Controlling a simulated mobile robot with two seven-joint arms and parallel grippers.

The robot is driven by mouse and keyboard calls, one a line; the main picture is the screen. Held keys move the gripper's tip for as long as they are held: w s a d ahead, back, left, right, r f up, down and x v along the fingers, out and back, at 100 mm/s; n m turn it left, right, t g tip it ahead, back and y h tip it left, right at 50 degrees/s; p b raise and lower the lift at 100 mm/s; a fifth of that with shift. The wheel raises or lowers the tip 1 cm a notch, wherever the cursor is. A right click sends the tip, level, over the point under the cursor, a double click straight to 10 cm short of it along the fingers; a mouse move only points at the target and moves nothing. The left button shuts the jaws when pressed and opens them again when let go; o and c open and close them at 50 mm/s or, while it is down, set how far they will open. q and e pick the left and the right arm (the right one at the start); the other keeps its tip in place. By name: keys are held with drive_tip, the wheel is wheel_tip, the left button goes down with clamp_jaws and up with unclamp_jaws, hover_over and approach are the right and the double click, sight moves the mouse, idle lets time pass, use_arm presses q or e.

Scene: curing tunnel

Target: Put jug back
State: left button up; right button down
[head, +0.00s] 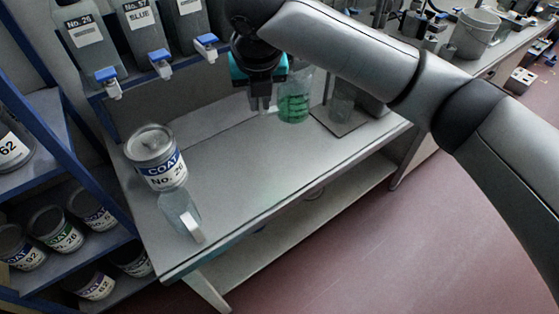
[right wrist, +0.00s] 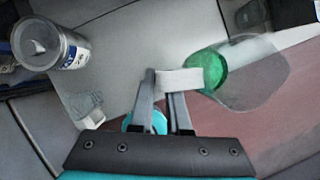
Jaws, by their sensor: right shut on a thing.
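A clear jug (head: 293,104) with green in its lower part is at the back of the grey bench. It also shows in the right wrist view (right wrist: 212,72), with its pale handle (right wrist: 178,80) between my fingers. My right gripper (head: 262,106) points down beside this jug and is shut on its handle; the fingers also show in the right wrist view (right wrist: 163,84). I cannot tell whether the jug touches the bench. A second clear jug (head: 178,207) with a white handle stands at the bench's near left. My left gripper is not in view.
A COAT can (head: 155,158) stands behind the second jug. Containers with blue taps (head: 145,30) hang above the back left. A clear vessel (head: 342,104) stands on a flat plate to the right. Blue shelves (head: 60,130) with cans flank the left. The bench middle (head: 255,170) is clear.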

drive_tip(key=f+n+b, duration=0.1)
drive_tip(key=f, duration=0.5)
drive_tip(key=a+f+n+b, duration=0.1)
drive_tip(key=f, duration=0.5)
drive_tip(key=f+n+y+b, duration=0.1)
drive_tip(key=f, duration=0.6)
drive_tip(key=shift+w+a, duration=0.35)
drive_tip(key=c, duration=1.3)
unclamp_jaws()
drive_tip(key=shift+f, duration=0.15)
drive_tip(key=o, duration=0.4)
